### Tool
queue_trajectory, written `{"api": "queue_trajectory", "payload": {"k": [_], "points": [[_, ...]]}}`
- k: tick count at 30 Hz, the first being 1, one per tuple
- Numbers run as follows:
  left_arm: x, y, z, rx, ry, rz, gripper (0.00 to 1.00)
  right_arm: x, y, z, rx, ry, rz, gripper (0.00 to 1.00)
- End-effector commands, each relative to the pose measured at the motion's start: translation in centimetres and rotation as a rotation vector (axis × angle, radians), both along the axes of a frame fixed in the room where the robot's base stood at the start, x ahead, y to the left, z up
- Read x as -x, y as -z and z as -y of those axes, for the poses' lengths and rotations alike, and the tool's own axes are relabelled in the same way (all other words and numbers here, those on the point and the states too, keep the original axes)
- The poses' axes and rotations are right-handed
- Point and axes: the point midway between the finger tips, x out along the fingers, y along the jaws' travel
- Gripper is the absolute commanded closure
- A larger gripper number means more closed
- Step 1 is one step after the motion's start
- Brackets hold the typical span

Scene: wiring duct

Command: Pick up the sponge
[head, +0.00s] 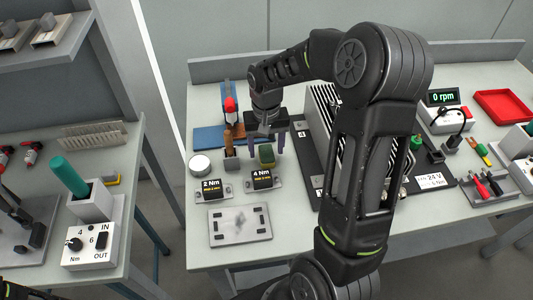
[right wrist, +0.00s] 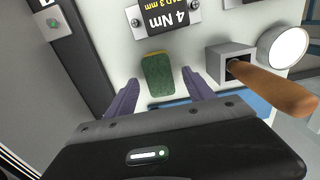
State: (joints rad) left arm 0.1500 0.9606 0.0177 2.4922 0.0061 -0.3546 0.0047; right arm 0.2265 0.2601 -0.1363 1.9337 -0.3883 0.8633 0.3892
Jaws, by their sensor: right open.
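The sponge (head: 267,154) is a small green block with a yellowish side, lying on the light table just behind the 4 Nm label block. In the right wrist view the sponge (right wrist: 157,75) lies just beyond the fingertips, between their lines. My right gripper (head: 266,150) is open and empty, pointing down, with its purple fingers apart around the sponge's place. In the right wrist view the right gripper (right wrist: 160,88) shows both fingers spread, with no visible contact on the sponge.
A wooden-handled tool (right wrist: 270,88) stands in a grey holder close beside the sponge. The 4 Nm block (head: 262,180) and 2 Nm block (head: 212,189) stand in front. A ribbed dark unit (head: 325,115) stands to the right. A metal plate (head: 240,224) lies nearer.

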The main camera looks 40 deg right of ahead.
Motion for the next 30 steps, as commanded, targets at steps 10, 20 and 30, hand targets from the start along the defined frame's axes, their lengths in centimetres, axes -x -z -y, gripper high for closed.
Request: {"api": "queue_trajectory", "payload": {"k": [10, 20, 30], "points": [[0.1, -0.3, 0.0, -0.001, -0.001, -0.001, 0.64, 0.0, 1.8, 0.0, 0.0, 0.0, 0.001, 0.38], [0.1, -0.3, 0.0, -0.001, -0.001, -0.001, 0.64, 0.0, 1.8, 0.0, 0.0, 0.0, 0.001, 0.38], [0.1, -0.3, 0.0, -0.001, -0.001, -0.001, 0.64, 0.0, 1.8, 0.0, 0.0, 0.0, 0.001, 0.58]]}}
